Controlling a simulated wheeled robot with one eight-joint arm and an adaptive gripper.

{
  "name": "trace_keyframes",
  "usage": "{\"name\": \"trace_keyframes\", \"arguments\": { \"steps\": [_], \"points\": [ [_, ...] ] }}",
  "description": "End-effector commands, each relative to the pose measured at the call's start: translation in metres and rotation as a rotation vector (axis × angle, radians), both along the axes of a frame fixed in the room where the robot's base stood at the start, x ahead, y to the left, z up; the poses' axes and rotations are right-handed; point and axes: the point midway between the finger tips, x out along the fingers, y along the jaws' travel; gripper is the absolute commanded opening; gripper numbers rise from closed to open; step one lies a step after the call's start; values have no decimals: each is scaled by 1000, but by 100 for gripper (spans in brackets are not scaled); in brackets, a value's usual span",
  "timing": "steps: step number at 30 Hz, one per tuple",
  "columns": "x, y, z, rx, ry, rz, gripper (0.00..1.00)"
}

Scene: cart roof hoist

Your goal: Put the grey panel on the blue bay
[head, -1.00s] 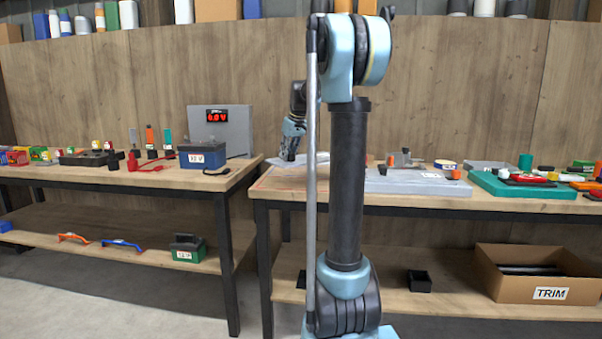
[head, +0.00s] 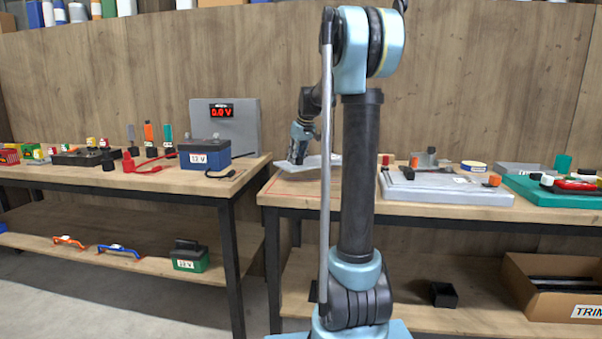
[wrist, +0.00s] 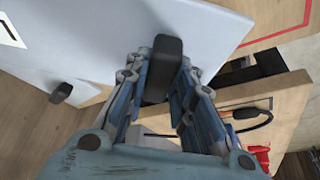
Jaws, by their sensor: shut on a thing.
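The grey panel (wrist: 110,38) is a flat, pale sheet with a dark block handle (wrist: 163,68) and a second small dark knob (wrist: 60,93). My gripper (wrist: 160,92) is shut on the dark handle, with one finger on each side. In the head view, my gripper (head: 296,161) is at the panel (head: 322,161), over the left end of the right-hand bench. I cannot tell how much gap is under the panel. My arm hides part of it there. I cannot make out a blue bay in either view.
A red outline (head: 285,192) marks the bench top near the panel. A grey tray (head: 450,190) and a green tray (head: 545,192) with parts lie to the right. The left bench holds a blue battery (head: 204,154) and a grey meter box (head: 247,125).

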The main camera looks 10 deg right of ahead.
Motion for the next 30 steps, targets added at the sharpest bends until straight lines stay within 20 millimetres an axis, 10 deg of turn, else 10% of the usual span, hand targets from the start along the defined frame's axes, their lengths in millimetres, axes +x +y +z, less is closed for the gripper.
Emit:
{"name": "trace_keyframes", "arguments": {
  "steps": [23,24,26,30],
  "points": [
    [0,-3,-57,0,0,-3,0],
    [0,-3,-57,0,0,-3,25],
    [0,-3,-57,0,0,-3,39],
    [0,-3,-56,0,0,-3,43]
  ]
}}
